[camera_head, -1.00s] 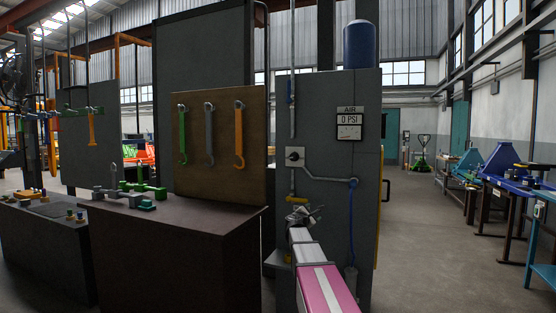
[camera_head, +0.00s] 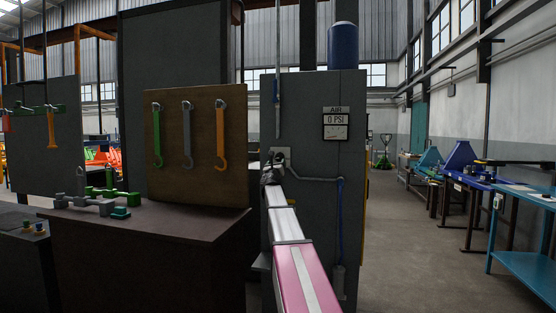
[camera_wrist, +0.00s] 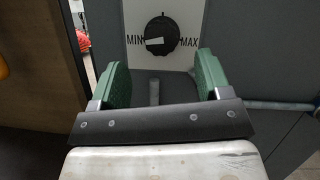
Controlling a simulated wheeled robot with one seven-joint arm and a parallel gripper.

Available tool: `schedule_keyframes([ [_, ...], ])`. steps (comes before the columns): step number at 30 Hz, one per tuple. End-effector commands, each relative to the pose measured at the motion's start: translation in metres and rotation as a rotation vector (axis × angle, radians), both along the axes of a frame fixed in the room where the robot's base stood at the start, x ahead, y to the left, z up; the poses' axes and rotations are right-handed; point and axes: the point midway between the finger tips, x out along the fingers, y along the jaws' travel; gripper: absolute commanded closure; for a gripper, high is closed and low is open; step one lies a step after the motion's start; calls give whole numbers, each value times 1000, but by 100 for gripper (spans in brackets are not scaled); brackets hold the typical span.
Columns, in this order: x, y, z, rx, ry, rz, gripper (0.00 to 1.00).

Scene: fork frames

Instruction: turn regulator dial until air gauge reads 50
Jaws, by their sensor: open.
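The regulator dial (camera_wrist: 161,35) is a round black knob with a light pointer mark, on a light plate (camera_wrist: 186,14) between the words MIN and MAX. The pointer mark lies roughly level. The air gauge (camera_head: 336,126) on the grey cabinet (camera_head: 309,200) reads 0 PSI. My gripper (camera_wrist: 160,72) is open and empty in the wrist view, its green finger pads apart. The dial shows beyond the gap between them, and the fingers do not touch it. In the head view my gripper (camera_head: 272,166) is in front of the plate and hides most of the dial.
A pipe (camera_head: 312,179) runs right from the plate to a blue hose (camera_head: 340,215). A workbench (camera_head: 150,240) with several blocks and a board (camera_head: 205,120) of hanging wrenches stands left of the cabinet. The floor to the right (camera_head: 400,250) is clear.

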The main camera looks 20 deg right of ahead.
Motion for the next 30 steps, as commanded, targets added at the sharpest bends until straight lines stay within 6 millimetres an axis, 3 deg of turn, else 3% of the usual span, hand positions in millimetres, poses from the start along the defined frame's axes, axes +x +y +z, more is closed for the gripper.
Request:
schedule_keyframes([
  [1,12,-5,5,1,-1,-1,30],
  [9,48,-26,21,1,-1,-1,30],
  [21,55,-32,26,2,0,0,30],
  [22,55,-32,26,2,0,0,33],
  [26,55,-32,26,2,-1,0,75],
  [30,55,-32,25,2,-1,0,79],
])
